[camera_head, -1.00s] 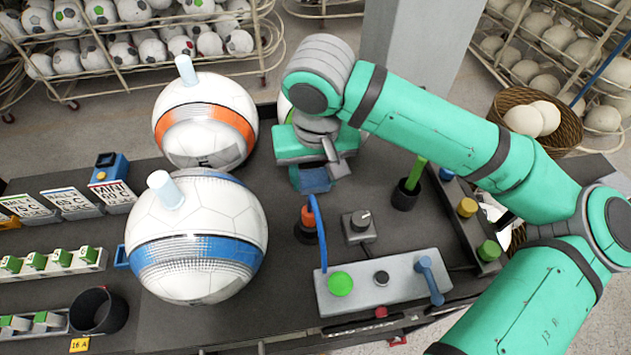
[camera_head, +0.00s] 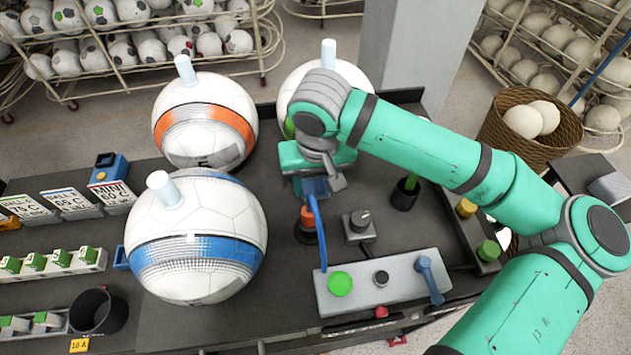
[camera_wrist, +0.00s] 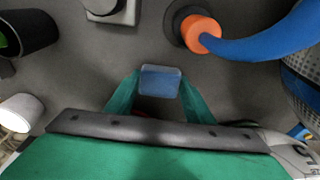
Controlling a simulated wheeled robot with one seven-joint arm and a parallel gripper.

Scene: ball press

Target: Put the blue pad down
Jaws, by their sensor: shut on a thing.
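My gripper (camera_head: 315,183) is over the dark worktop, between the balls and the control panel. It is shut on the blue pad (camera_head: 318,189), which shows only partly below the fingers in the head view. In the wrist view the blue pad (camera_wrist: 160,81) is a small, pale blue rounded block between the tips of the two green fingers (camera_wrist: 159,92). Whether the pad touches the worktop cannot be told.
An orange-topped knob with a blue hose (camera_head: 315,225) is close in front of the gripper. A grey dial box (camera_head: 359,226) and a dark cup (camera_head: 405,194) are to the right. Large balls (camera_head: 196,250) stand to the left, and another ball (camera_head: 350,76) is behind.

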